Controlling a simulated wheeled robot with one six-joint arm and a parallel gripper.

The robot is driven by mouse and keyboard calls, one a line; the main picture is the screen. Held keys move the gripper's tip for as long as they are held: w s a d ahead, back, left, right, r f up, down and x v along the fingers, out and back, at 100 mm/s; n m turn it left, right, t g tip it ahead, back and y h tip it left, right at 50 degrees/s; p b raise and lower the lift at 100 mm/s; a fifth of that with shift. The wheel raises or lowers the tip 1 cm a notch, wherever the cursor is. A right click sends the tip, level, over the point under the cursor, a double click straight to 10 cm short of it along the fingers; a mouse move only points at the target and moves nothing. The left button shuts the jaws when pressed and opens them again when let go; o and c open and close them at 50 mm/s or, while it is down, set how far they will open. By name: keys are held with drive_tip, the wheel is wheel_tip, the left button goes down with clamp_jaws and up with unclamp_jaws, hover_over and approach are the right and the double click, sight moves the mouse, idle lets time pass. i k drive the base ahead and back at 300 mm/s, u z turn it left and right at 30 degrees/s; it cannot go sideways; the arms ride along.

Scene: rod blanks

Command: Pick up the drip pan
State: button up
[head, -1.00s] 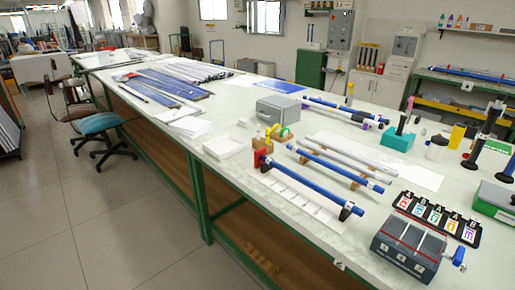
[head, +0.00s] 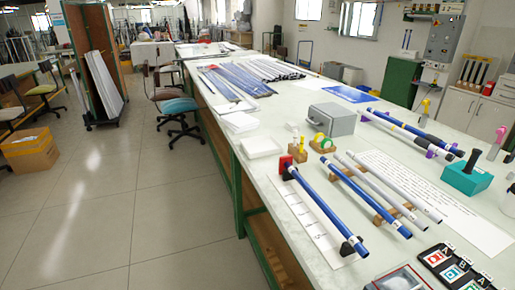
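A shallow white tray (head: 261,147) lies on the near-left edge of the long workbench. It is the most pan-like thing in view, but I cannot tell for sure that it is the drip pan. It looks empty and sits just in front of a white stack of sheets (head: 240,122). My gripper is not in view.
The bench (head: 335,262) has a green frame. A grey box (head: 332,119), blue rod (head: 325,208) and pale rods (head: 385,188) lie right of the tray. A chair (head: 175,105) stands left of the bench. The floor (head: 150,200) in front is clear.

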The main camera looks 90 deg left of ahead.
sight(259, 146)
drive_tip(key=u, duration=2.9)
drive_tip(key=i, duration=0.5)
drive_tip(key=k, duration=0.65)
drive_tip(key=u, duration=0.65)
drive_tip(key=i, duration=0.65)
drive_tip(key=u, duration=0.8)
drive_tip(key=i, duration=1.4)
drive_tip(key=z, duration=1.2)
drive_tip(key=i, duration=0.55)
drive_tip(key=z, duration=0.6)
